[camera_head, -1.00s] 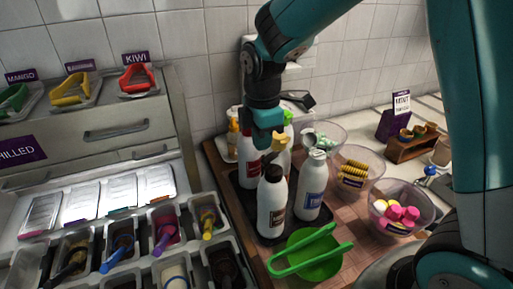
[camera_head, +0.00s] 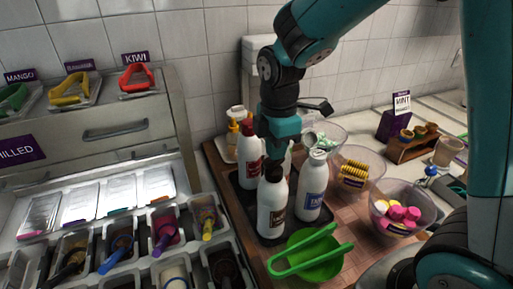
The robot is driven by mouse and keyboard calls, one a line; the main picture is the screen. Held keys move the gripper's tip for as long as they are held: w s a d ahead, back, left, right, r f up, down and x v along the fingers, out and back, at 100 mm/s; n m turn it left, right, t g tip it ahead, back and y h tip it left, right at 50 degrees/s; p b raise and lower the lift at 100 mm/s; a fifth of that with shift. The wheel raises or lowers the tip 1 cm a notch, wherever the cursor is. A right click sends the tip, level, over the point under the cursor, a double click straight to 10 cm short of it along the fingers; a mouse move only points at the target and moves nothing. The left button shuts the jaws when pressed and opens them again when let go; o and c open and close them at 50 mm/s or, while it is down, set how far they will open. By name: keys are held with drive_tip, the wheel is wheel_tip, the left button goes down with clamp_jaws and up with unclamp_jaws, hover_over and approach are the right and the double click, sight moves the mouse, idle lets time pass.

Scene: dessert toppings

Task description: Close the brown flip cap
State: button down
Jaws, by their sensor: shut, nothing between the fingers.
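The white bottle (camera_head: 272,208) with a dark brown cap (camera_head: 273,172) stands upright at the front of a dark tray (camera_head: 237,215). Its label is brown. The picture is too small to tell whether the flip lid is up or down. My gripper (camera_head: 276,158) points down just above and behind the brown cap. Its fingers are dark and together, with nothing seen between them. I cannot tell whether the fingertips touch the cap.
A blue-labelled white bottle (camera_head: 312,188) and a red-capped bottle (camera_head: 249,148) stand close by. Another bottle is mostly hidden behind my gripper. Green tongs (camera_head: 310,250) lie in front on a green bowl. Topping bowls (camera_head: 357,170) crowd the right.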

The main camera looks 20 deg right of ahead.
drive_tip(key=shift+f, duration=0.15)
drive_tip(key=shift+s+f+b, duration=0.15)
drive_tip(key=shift+f+b, duration=0.3)
drive_tip(key=shift+f, duration=0.05)
wheel_tip(320, 180, up, 8)
drive_tip(key=p, duration=0.7)
drive_tip(key=shift+r, duration=0.15)
